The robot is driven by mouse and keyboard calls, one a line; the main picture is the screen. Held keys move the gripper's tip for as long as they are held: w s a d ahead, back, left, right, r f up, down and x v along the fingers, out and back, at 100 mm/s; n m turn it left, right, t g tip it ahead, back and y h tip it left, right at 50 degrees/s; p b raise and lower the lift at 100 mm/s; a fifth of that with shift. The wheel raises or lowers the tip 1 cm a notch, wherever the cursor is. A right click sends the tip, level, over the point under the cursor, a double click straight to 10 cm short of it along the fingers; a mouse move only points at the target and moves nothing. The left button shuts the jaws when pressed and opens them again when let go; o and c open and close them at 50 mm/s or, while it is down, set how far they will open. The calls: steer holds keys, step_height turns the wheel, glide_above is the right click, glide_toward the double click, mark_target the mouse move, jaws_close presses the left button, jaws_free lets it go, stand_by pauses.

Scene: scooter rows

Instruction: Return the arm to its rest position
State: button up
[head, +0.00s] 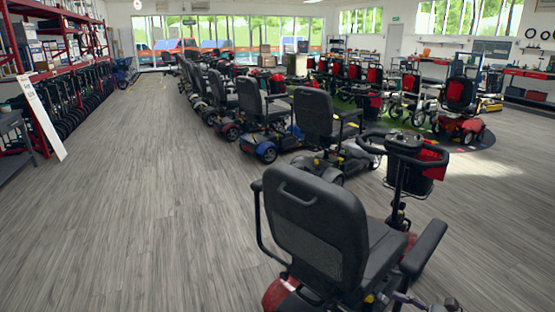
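What looks like part of my gripper (428,301) shows as grey, jointed metal at the bottom edge, right of centre. It is low beside the nearest scooter's seat, and most of it is cut off by the frame. I cannot tell whether it is open or shut, or whether it touches the scooter. The nearest mobility scooter has a black seat (315,222) with its back toward me, a black armrest (424,246) and a red body part low on the left.
A row of scooters with black seats (313,113) runs away from the nearest one. More scooters (459,96) stand on the right. A red-framed rack (70,75) and a leaning white board (42,118) line the left. The wooden floor (140,200) on the left is clear.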

steer(key=s+a+r+n+g, duration=0.3)
steer(key=a+n+g, duration=0.1)
steer(key=a, duration=0.3)
steer(key=s+a+r+n+g+h, duration=0.1)
steer(key=s+a+r+n+g, duration=0.25)
steer(key=a, duration=0.25)
steer(key=s+a+r+n+g, duration=0.3)
steer(key=s+a+n+g, duration=0.15)
steer(key=a, duration=0.25)
steer(key=s+a+r+n+g+h, duration=0.1)
steer(key=s+a+n+g+h, duration=0.15)
steer(key=s+n+h, duration=0.5)
steer(key=s+d+r+n+t+h, duration=0.2)
steer(key=s+d+n+h, duration=0.3)
steer(key=s, duration=0.6)
step_height(320, 180, up, 15)
steer(key=w+d+m+p, duration=0.1)
steer(key=p, duration=1.2)
steer(key=shift+d+f+p, duration=0.15)
steer(key=shift+f+p, duration=0.05)
steer(key=shift+p, duration=0.2)
